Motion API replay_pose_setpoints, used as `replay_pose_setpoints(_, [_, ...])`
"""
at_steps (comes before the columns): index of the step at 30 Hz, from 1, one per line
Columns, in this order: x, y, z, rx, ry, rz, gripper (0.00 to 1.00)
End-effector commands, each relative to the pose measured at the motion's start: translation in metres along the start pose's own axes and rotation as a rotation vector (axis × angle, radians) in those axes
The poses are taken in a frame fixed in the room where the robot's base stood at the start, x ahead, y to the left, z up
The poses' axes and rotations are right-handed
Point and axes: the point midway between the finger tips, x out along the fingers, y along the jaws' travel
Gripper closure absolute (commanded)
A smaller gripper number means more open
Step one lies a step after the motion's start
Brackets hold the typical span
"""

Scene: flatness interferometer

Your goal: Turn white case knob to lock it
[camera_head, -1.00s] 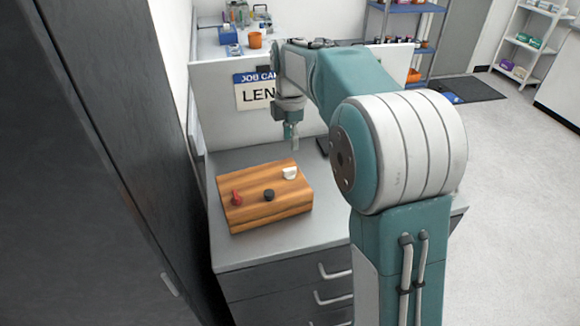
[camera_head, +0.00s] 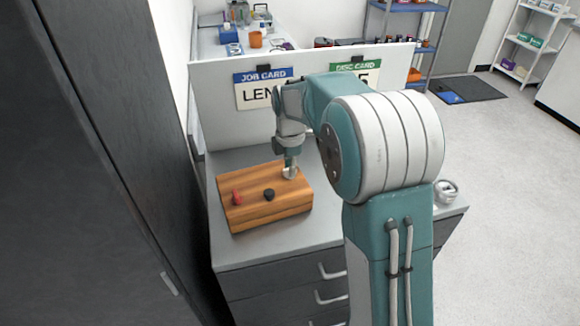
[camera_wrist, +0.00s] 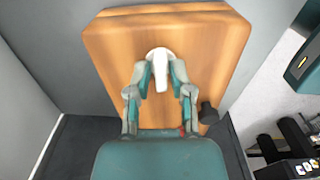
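The wooden case (camera_head: 262,208) sits on the grey counter with a red knob (camera_head: 237,197), a black knob (camera_head: 268,195) and a white knob (camera_head: 289,172) on its top. In the wrist view the white knob (camera_wrist: 160,62) lies between the two fingers of my gripper (camera_wrist: 161,78). The fingers stand on either side of its bar, apart from each other; whether they press on it is not clear. In the head view my gripper (camera_head: 290,165) is down at the white knob and partly covers it. The black knob (camera_wrist: 208,113) shows right of the fingers in the wrist view.
A white panel (camera_head: 215,105) with job and disc cards stands behind the case. A dark cabinet (camera_head: 90,170) rises at the left. The counter (camera_head: 270,250) in front of the case is clear. A round metallic item (camera_head: 447,190) lies at the counter's right.

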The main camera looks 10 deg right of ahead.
Motion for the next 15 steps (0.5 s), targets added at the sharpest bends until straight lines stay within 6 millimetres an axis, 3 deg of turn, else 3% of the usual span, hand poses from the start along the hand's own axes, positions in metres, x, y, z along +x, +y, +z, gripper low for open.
replay_pose_setpoints(15, [0.0004,0.0009,-0.0006,0.041,0.001,0.001,1.00])
